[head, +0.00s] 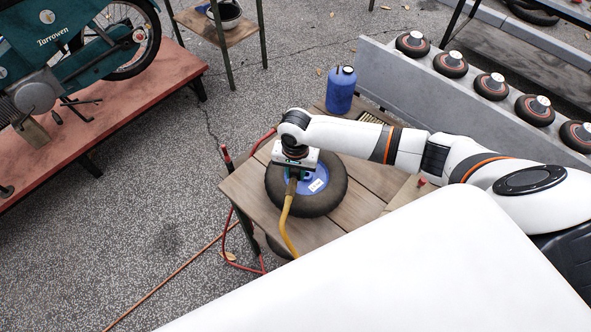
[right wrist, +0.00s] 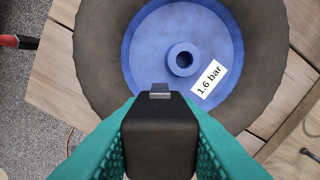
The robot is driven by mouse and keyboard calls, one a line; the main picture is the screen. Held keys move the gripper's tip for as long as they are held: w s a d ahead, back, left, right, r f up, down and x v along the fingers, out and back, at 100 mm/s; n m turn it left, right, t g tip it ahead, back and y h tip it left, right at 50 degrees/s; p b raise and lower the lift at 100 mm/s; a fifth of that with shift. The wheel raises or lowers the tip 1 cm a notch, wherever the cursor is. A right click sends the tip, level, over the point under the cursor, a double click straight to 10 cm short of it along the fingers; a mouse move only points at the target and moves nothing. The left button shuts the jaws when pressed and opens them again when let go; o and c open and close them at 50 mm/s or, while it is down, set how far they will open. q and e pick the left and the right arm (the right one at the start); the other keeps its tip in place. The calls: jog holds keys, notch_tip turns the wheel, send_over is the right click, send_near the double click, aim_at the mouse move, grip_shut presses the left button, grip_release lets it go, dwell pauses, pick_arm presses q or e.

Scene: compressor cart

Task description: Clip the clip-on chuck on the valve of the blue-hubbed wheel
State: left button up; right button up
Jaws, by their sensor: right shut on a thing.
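The blue-hubbed wheel (head: 330,197) lies flat on a slatted wooden table, its dark tyre around a blue hub. In the right wrist view the hub (right wrist: 150,60) bears a "1.6 bar" label and a round centre bore. My right gripper (head: 292,172) is over the hub's left part, its teal fingers shut on the black chuck (right wrist: 160,135). A yellow hose (head: 287,222) runs down from the chuck over the tyre. The chuck's metal tip (right wrist: 160,91) overlaps the lower hub in the wrist view. I see no valve; the chuck or gripper may hide it. My left gripper is not in view.
A blue bottle (head: 341,92) stands at the table's back. A red hose (head: 233,222) hangs at the left edge. A grey rack (head: 410,85) with several small wheels is behind right; a teal moped (head: 75,55) stands on a red platform at left.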

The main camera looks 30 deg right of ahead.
jog(key=shift+f, duration=0.55)
jog(key=o, duration=1)
jog(key=shift+c, duration=0.2)
notch_tip(320, 180, up, 12)
jog(key=shift+b, duration=0.8)
